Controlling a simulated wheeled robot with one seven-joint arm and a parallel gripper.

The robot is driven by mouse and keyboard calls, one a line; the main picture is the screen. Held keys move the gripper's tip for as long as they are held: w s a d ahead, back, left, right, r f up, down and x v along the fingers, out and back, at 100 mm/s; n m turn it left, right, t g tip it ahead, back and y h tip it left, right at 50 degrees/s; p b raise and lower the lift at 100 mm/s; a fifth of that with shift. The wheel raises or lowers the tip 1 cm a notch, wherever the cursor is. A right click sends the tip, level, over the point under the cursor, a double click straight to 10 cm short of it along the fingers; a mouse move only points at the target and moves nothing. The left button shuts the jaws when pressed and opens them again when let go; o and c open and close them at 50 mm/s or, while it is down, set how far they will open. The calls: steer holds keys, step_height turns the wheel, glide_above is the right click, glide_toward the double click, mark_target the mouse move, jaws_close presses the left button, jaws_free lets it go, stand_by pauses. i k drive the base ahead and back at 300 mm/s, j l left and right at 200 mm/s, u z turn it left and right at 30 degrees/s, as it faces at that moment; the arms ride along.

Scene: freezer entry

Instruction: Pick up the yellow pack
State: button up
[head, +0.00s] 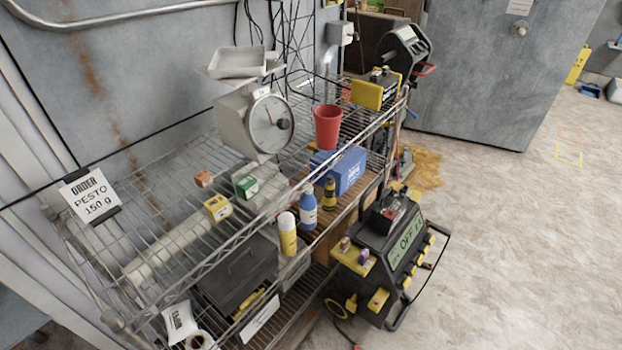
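A small yellow pack (218,207) sits on the upper wire shelf (165,232) of the rack, in the left middle of the head view. A small orange-red pack (204,179) sits just behind it, and a green and white pack (246,184) sits to its right. All three packs are apart. A larger yellow box (367,94) stands farther back at the far end of the rack. My gripper is not in view, and nothing is seen touching the yellow pack.
A scale (262,122), a red cup (328,126) and a blue box (342,168) stand on the rack. An order sign (89,196) hangs at the left. A black and yellow machine (390,250) stands at the rack's right. The floor (520,240) farther right is mostly clear.

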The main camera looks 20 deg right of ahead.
mark_target(216, 207)
steer(key=i+j+z, duration=0.1)
steer(key=j+z, duration=0.2)
steer(key=z, duration=0.15)
steer(key=j+z, duration=0.35)
steer(key=z, duration=0.15)
steer(key=j+z, duration=0.45)
steer(key=k+j, duration=0.1)
steer(key=j, duration=0.55)
steer(key=k+j, duration=0.1)
steer(key=j, duration=0.55)
steer(key=k+j, duration=0.1)
steer(key=j, duration=0.55)
steer(key=k+j, duration=0.1)
steer(key=j, duration=0.55)
steer(key=k+j, duration=0.1)
steer(key=j, duration=0.55)
steer(key=k+j, duration=0.1)
steer(key=j, duration=0.5)
steer(key=k+j, duration=0.1)
steer(key=j, duration=0.55)
